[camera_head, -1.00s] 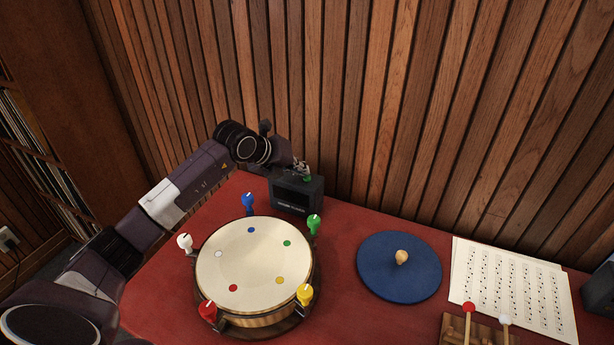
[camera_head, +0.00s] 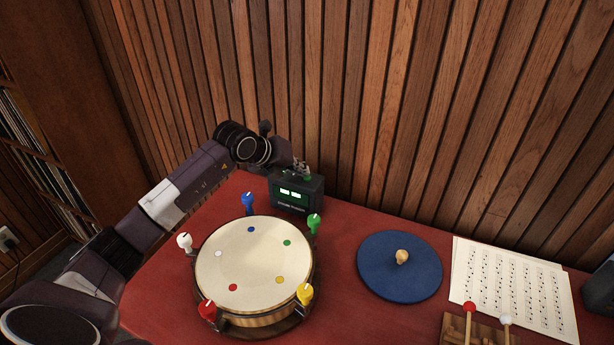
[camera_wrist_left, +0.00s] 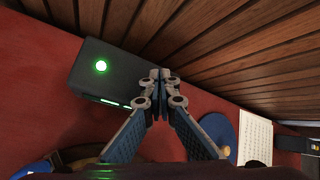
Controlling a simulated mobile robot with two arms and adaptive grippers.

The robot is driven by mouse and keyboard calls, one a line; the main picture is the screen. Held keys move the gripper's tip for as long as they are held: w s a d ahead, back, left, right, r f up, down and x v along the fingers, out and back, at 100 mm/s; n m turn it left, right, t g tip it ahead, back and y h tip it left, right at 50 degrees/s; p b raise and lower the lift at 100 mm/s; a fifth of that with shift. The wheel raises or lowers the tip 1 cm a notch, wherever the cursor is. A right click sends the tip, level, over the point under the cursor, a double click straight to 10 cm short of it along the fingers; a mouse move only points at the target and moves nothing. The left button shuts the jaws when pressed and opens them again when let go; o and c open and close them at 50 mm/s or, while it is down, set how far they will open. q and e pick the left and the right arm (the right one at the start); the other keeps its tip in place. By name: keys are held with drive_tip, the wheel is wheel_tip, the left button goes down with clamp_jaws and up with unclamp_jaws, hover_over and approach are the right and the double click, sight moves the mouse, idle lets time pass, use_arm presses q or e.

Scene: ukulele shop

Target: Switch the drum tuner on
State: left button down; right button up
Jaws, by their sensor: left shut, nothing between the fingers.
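The drum tuner (camera_head: 297,203) is a dark box at the back of the red table, behind the drum (camera_head: 254,262). Its front display (camera_head: 291,192) is lit green. In the left wrist view, the tuner (camera_wrist_left: 122,72) shows a round button (camera_wrist_left: 100,66) on top glowing green. My left gripper (camera_head: 302,168) is at the tuner's top in the head view. In the left wrist view, the gripper (camera_wrist_left: 160,74) has its fingertips together, empty, to the right of the glowing button. Whether the fingertips touch the tuner cannot be told. My right gripper is not in view.
The drum has several coloured pegs around its rim. A blue disc (camera_head: 385,278) with a wooden knob, dotted sheets (camera_head: 510,283) and two mallets (camera_head: 469,318) lie to the right. The slatted wall (camera_head: 400,120) stands close behind the tuner.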

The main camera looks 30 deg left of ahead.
use_arm(q)
drive_tip(key=shift+s+f, duration=0.1)
drive_tip(key=shift+f, duration=0.25)
drive_tip(key=shift+r, duration=0.35)
drive_tip(key=shift+r+p, duration=2.1)
drive_tip(key=shift+r, duration=0.95)
